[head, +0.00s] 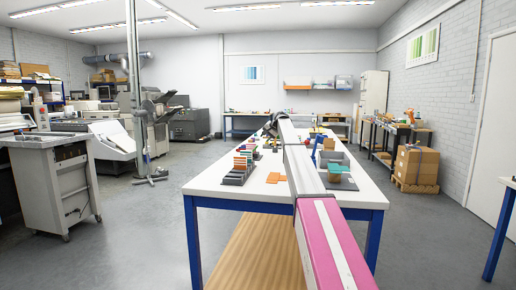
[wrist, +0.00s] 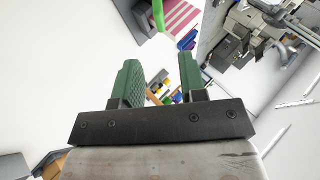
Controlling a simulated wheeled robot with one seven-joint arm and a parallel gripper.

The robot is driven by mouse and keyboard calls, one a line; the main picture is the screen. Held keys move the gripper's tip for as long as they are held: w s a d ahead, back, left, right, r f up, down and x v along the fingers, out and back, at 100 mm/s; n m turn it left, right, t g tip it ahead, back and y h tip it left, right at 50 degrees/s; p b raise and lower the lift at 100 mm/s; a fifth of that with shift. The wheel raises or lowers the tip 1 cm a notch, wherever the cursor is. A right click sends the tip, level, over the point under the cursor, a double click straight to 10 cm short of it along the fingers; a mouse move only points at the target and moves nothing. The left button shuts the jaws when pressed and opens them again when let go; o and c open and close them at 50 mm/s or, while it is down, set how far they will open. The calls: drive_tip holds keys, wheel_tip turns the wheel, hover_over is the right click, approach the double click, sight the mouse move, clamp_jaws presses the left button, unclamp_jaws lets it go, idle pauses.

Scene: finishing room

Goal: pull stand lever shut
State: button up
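My gripper (wrist: 158,62) shows in the wrist view with its two green fingers wide apart and nothing between them. A bright green bar (wrist: 158,15), possibly the stand lever, rises beyond the fingertips at the top edge, apart from them. It is beside a grey block-like part (wrist: 141,16), and its upper end is cut off. In the head view my arm stretches over the table and hides part of it. I cannot make out the stand or its lever for certain there.
The white table (head: 222,190) has blue legs. A rack of coloured pieces (head: 240,168) and orange pieces (head: 276,177) lie left of my arm. A grey bin (head: 332,159) and a blue upright item (head: 318,142) are to its right. Cartons (head: 415,165) stand farther right.

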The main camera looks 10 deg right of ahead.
drive_tip(key=x, duration=0.9)
drive_tip(key=shift+w+a+f, duration=0.15)
drive_tip(key=shift+a+f, duration=0.05)
drive_tip(key=shift+f, duration=0.05)
clamp_jaws()
